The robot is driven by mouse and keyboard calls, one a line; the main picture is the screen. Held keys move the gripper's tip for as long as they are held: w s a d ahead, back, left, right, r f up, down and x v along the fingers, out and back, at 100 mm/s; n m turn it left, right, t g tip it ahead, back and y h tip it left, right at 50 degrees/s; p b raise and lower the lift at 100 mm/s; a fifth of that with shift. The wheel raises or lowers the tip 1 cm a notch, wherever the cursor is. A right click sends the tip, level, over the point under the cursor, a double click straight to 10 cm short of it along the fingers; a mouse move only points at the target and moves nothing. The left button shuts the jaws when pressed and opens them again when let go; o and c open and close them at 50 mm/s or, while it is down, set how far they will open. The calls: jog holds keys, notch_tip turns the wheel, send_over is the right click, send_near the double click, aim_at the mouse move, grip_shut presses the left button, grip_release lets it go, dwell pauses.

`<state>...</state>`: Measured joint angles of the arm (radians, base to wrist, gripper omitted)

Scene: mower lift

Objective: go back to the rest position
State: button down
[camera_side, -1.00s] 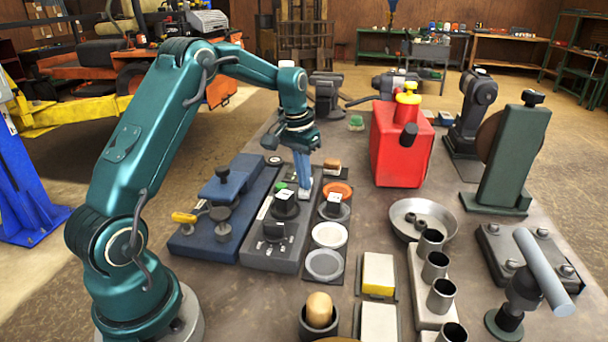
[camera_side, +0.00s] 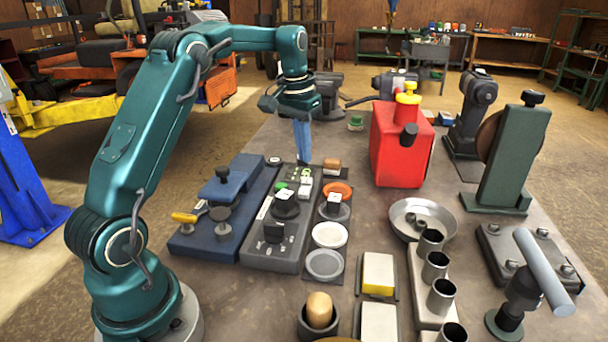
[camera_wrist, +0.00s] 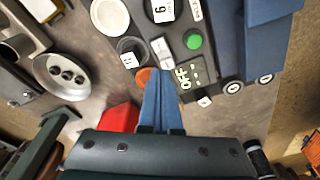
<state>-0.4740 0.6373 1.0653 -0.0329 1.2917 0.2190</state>
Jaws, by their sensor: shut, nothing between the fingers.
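My gripper (camera_side: 304,161) hangs with its blue fingers pointing down, a little above the far end of a dark grey panel (camera_side: 262,256). It holds nothing. In the wrist view the two blue fingers (camera_wrist: 160,78) lie close together, with the panel's small display, a green button (camera_wrist: 193,40) and a white numbered block (camera_wrist: 162,10) beyond them. My arm is raised and bent over the bench from the left.
A red can (camera_side: 400,145) with a yellow cap stands right of my gripper. A blue vise-like block (camera_side: 222,190) sits left of the panel. An orange dish (camera_side: 338,190) and pale discs (camera_side: 329,234) lie to the right. A metal bowl (camera_side: 452,233) and several steel cups stand further right.

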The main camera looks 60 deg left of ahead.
jog(key=shift+r, duration=0.15)
jog(key=s+d+r+m+t, duration=0.3)
jog(key=s+d+r, duration=0.3)
jog(key=d+r, duration=0.45)
jog(key=s+d+f, duration=0.3)
jog(key=s+f, duration=0.1)
jog(key=s, duration=0.3)
jog(key=s+d+f, duration=0.3)
jog(key=s+f, duration=0.1)
jog(key=s, duration=0.3)
jog(key=shift+d+t, duration=0.3)
jog(key=shift+t, duration=0.1)
jog(key=shift+s+f, duration=0.1)
